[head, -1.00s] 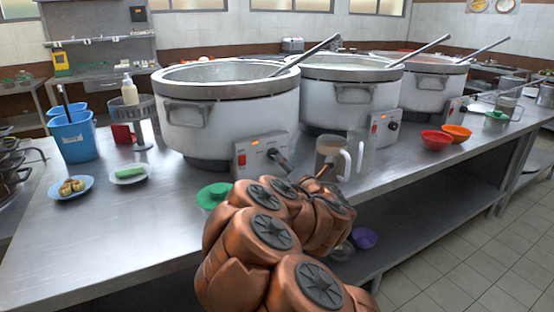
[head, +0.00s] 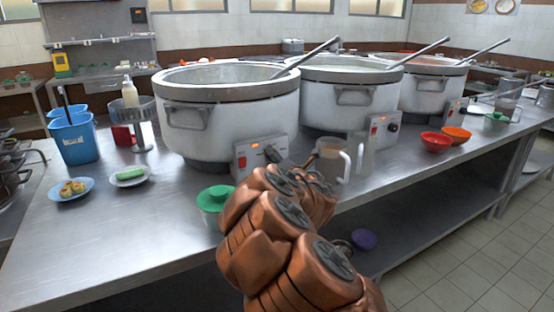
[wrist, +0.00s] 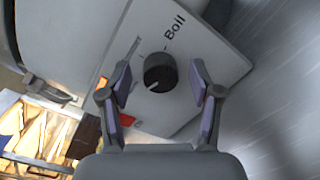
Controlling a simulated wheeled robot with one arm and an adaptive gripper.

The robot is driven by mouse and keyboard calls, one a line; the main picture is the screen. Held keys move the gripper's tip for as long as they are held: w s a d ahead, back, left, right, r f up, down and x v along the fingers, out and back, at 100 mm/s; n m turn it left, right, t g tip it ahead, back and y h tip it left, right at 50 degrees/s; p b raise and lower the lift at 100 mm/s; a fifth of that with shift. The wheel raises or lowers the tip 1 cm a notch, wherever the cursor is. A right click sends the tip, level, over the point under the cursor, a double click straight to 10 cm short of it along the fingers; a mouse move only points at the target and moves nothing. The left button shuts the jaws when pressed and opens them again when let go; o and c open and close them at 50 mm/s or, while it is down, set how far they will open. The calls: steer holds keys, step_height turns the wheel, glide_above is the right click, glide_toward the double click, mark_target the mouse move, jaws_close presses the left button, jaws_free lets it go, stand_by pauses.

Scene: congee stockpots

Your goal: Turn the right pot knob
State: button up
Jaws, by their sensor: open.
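Three large white pots stand in a row, each with a control box. The nearest pot (head: 225,125), leftmost in the head view, has a box (head: 242,160) with a lit orange display. In the wrist view its black round knob (wrist: 160,72) sits on a grey panel (wrist: 210,60) marked "Boil", with its white pointer line towards the lower left. My gripper (wrist: 160,90) is open, one finger each side of the knob, apart from it. In the head view my gripper (head: 275,154) is at the box and hides the knob. The middle pot (head: 345,95) and far pot (head: 428,90) stand farther right.
A green-lidded container (head: 213,198) and a clear jug (head: 332,160) stand near my arm. Red (head: 436,142) and orange (head: 456,134) bowls lie farther right. A blue bin (head: 75,138) and two small plates are at left. The counter's front left is clear.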

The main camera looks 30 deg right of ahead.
steer(key=c, duration=1.1)
steer(key=shift+c, duration=0.2)
steer(key=shift+m, duration=0.3)
steer(key=m+p, duration=0.4)
steer(key=m, duration=0.2)
steer(key=m+y+p, duration=0.1)
steer(key=m+p, duration=0.2)
steer(key=m, duration=0.3)
steer(key=shift+f+g+p, duration=0.1)
steer(key=shift+g+p, duration=0.2)
steer(key=shift+p, duration=0.1)
steer(key=shift+d+m, duration=0.1)
steer(key=shift+m, duration=0.3)
